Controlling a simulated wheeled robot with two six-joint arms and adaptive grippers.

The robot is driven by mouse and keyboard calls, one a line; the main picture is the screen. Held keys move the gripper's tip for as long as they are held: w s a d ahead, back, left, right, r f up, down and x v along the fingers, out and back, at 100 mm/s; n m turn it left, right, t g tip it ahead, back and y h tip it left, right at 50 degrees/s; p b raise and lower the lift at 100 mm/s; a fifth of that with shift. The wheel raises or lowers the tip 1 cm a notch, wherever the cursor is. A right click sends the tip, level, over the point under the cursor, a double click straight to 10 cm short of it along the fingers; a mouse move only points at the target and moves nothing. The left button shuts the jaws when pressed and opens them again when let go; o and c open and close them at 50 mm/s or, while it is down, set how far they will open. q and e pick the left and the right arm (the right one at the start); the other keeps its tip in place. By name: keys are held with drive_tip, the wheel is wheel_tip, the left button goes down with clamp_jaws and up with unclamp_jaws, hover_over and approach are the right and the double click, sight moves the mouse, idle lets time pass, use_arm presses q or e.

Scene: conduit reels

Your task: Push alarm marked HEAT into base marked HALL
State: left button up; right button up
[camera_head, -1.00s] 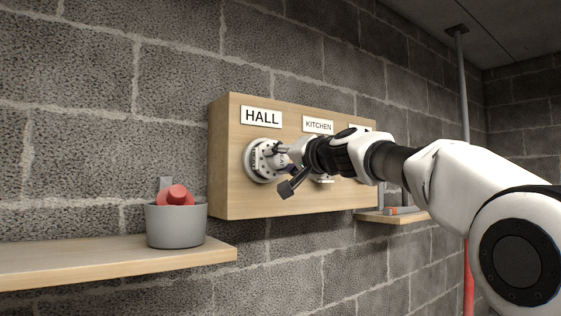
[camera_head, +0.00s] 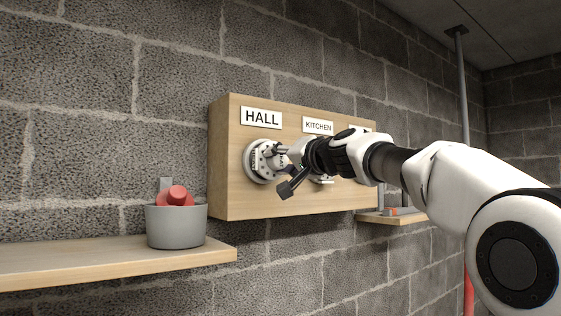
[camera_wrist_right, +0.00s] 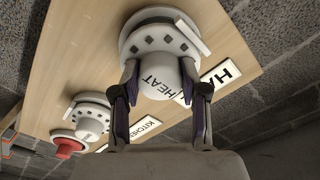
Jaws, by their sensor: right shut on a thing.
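The white alarm marked HEAT (camera_wrist_right: 160,72) is a round flanged body with dark square slots. My right gripper (camera_wrist_right: 159,84) is shut on it, one finger on each side. The base marked HALL shows partly as a pale disc (camera_head: 258,161) on the wooden board, below the HALL sign (camera_head: 261,117). The alarm lies against or very close to this base; I cannot tell whether it is fully seated. In the head view my right gripper (camera_head: 281,156) reaches in from the right and hides part of the alarm. My left gripper is not in view.
The wooden board (camera_head: 228,195) also bears a KITCHEN sign (camera_head: 318,126) above another round unit (camera_wrist_right: 90,121). A red round part (camera_wrist_right: 66,146) shows farther along. A grey bucket (camera_head: 176,228) with a red item (camera_head: 176,195) stands on the left shelf (camera_head: 100,262).

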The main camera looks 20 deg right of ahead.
drive_tip(key=shift+p+x, duration=0.4)
drive_tip(key=shift+x, duration=0.45)
idle(0.5)
drive_tip(key=o, duration=1.3)
drive_tip(key=shift+s, duration=0.1)
drive_tip(key=o, duration=0.5)
